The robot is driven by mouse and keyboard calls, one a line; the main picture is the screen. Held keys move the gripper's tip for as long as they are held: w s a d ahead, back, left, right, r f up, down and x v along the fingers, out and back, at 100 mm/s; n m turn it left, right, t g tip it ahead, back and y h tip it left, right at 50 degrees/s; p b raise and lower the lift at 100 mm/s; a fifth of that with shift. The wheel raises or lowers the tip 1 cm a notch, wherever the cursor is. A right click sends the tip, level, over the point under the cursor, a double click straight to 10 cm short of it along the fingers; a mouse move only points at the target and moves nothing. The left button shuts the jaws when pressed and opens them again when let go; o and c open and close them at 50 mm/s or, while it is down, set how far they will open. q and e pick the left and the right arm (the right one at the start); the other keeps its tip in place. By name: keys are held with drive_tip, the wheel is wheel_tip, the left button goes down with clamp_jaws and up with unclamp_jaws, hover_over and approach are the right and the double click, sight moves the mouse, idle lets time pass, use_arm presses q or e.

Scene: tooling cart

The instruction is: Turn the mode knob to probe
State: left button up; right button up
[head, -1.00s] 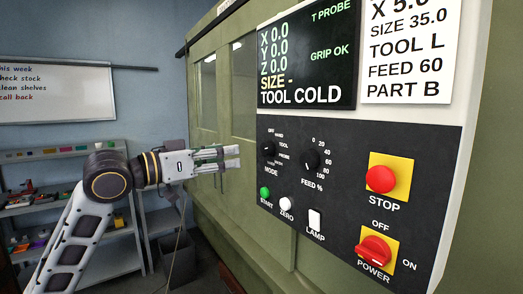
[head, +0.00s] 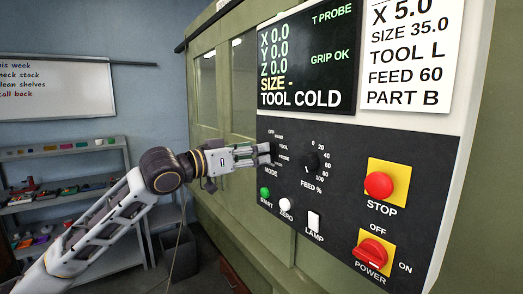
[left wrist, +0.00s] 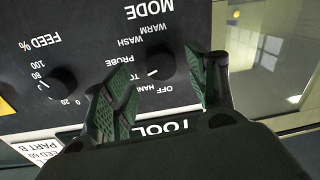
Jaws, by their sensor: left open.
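The black mode knob (left wrist: 161,62) shows in the left wrist view, which sees the panel upside down. My left gripper (head: 266,153) is at the panel in the head view and covers the knob. In the left wrist view the two green-padded fingers of my left gripper (left wrist: 158,60) are open, one on each side of the knob. I cannot tell whether they touch it. My right gripper is not in view.
The feed knob (head: 310,162) is just right of the gripper. Below are the green start button (head: 265,194), white zero button (head: 285,205) and lamp switch (head: 314,220). The red stop button (head: 378,185) and power knob (head: 372,251) are farther right. The screen (head: 306,56) hangs above.

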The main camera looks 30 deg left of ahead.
use_arm(q)
drive_tip(key=x, duration=0.3)
drive_tip(key=shift+p, duration=0.4)
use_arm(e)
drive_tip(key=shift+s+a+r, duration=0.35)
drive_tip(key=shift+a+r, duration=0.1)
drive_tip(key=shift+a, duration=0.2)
use_arm(q)
drive_tip(key=shift+w, duration=0.1)
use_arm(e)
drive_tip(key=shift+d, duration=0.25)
use_arm(q)
drive_tip(key=shift+c, duration=0.9)
drive_tip(key=c, duration=0.9)
drive_tip(key=shift+o, duration=0.2)
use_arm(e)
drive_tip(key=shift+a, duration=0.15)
